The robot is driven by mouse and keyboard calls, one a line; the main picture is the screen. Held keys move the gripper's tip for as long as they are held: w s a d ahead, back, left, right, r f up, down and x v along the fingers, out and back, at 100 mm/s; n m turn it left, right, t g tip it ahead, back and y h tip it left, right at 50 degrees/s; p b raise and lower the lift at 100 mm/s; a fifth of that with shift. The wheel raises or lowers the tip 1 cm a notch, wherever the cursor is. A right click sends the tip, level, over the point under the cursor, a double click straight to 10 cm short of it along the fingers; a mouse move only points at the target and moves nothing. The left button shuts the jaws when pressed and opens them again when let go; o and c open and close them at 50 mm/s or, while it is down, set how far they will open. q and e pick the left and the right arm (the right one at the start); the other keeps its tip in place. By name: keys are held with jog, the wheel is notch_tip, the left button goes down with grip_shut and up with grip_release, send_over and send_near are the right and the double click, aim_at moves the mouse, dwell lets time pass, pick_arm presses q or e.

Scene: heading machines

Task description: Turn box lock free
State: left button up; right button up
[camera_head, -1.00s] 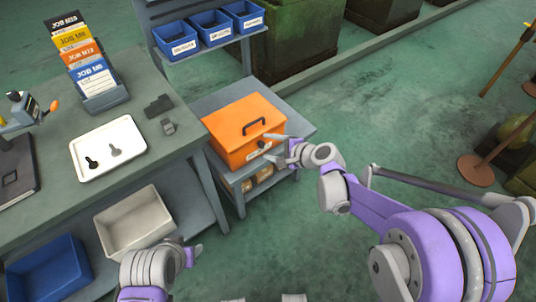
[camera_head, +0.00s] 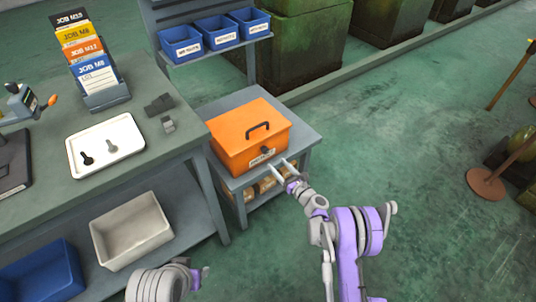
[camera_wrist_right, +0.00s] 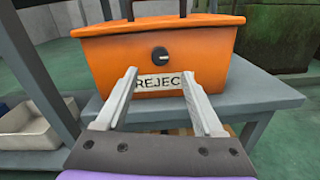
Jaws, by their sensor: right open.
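An orange box (camera_head: 250,135) with a dark handle (camera_head: 257,128) on its lid stands shut on a small grey table. Its round black lock (camera_wrist_right: 159,54) is on the front face above a white label reading "REJEC", partly covered by a finger. The lock's light slot lies about level. My right gripper (camera_head: 283,172) is open and empty in front of the box's front face. In the right wrist view its fingers (camera_wrist_right: 163,100) point at the box, below the lock and apart from it. Part of my left arm shows at the bottom; its gripper (camera_head: 200,277) is small and unclear.
A pale bin (camera_head: 131,230) and a blue bin (camera_head: 42,272) sit below.

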aim_at(266, 152)
jog(key=x, duration=0.8)
jog(key=shift+w+a, duration=0.1)
jog(key=shift+a, duration=0.1)
grip_shut()
